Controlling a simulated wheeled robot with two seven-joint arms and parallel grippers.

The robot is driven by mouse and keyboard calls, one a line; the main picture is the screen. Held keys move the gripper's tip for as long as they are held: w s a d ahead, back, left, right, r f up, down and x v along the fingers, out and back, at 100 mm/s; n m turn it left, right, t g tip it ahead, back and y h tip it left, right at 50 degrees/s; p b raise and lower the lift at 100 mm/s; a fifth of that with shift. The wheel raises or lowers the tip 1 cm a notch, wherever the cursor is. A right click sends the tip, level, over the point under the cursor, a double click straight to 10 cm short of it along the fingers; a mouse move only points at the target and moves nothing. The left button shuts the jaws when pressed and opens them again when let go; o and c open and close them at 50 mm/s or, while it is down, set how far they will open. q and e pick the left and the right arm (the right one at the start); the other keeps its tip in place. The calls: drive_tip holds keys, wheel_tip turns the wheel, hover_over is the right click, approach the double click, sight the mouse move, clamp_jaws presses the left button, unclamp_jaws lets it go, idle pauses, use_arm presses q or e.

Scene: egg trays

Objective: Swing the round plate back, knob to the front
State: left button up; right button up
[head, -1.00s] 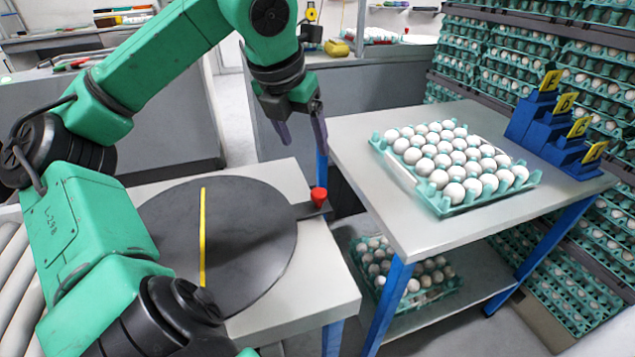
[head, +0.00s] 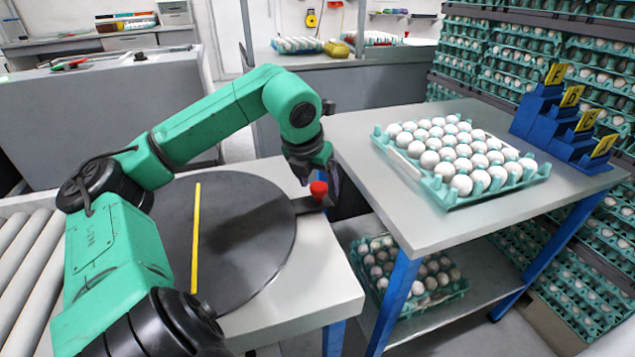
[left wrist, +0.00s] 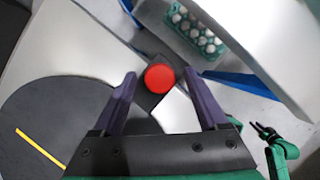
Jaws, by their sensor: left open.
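The round plate (head: 245,240) is dark grey with a yellow stripe (head: 196,240) and lies on a light table. A short arm sticks out of its right side and carries a red knob (head: 319,189). My left gripper (head: 318,180) is at the knob. In the left wrist view the red knob (left wrist: 160,78) shows between the two open fingers, apart from both, near their tips. The plate (left wrist: 60,120) shows at the lower left there. My right gripper is not in the head view; a small green and black arm part shows at the right of the left wrist view.
A second table (head: 400,215) stands to the right with a green tray (head: 450,200) of white eggs and a blue stepped stand (head: 560,125) with yellow letter signs. Another egg tray (head: 455,292) is on its lower shelf. Rollers (head: 25,265) lie at the left. A gap separates the two tables.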

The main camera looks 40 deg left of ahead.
use_arm(q)
clamp_jaws()
idle(1.4)
